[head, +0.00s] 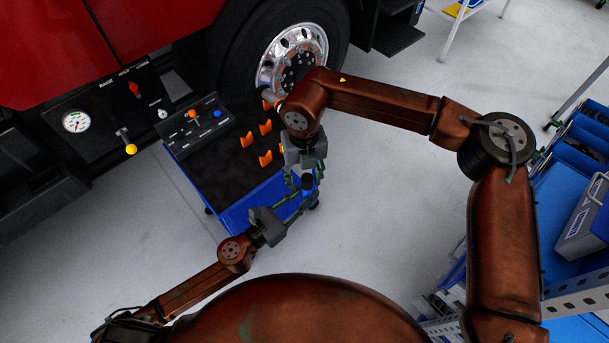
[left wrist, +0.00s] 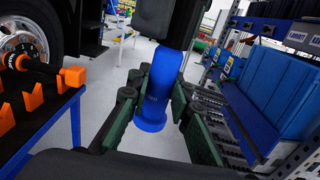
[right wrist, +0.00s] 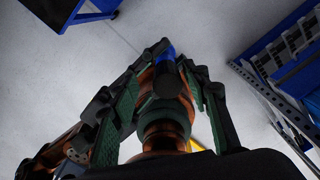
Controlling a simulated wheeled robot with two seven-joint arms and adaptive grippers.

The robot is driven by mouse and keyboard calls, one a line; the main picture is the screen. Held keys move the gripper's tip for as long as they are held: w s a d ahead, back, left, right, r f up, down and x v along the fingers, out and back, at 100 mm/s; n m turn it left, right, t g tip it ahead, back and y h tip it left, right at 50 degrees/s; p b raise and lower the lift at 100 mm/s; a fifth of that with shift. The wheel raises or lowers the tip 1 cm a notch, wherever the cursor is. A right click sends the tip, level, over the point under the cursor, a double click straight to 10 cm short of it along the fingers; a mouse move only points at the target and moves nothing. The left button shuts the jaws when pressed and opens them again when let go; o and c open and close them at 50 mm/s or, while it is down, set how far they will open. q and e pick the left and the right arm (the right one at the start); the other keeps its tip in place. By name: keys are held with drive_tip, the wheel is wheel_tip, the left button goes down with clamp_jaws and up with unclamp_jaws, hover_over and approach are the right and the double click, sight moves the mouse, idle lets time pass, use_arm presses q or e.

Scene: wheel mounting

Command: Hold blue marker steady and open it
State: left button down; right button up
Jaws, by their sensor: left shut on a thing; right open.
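The blue marker (left wrist: 154,96) stands between the fingers of my left gripper (left wrist: 153,92) in the left wrist view, with its blue end nearer the camera. A dark cylindrical part (left wrist: 185,22) extends above it. In the head view my left gripper (head: 290,212) is shut on the marker just beyond the cart's front corner. My right gripper (head: 304,178) is above it, pointing down. In the right wrist view the dark end of the marker (right wrist: 167,82) lies between the open fingers of my right gripper (right wrist: 172,75), with a blue band behind it. Finger contact there is unclear.
A blue cart (head: 237,212) with a dark top carries orange holders (head: 265,128) and a control box (head: 199,127). A red truck with a large wheel (head: 292,60) stands behind. Shelving with a blue-grey case (head: 582,222) is at the right. Grey floor is open between.

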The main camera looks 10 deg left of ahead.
drive_tip(key=shift+c, duration=0.2)
drive_tip(key=shift+a, duration=0.1)
clamp_jaws()
idle(0.5)
drive_tip(key=shift+a+r, duration=0.1)
drive_tip(key=shift+r, duration=0.1)
drive_tip(key=shift+r, duration=1.05)
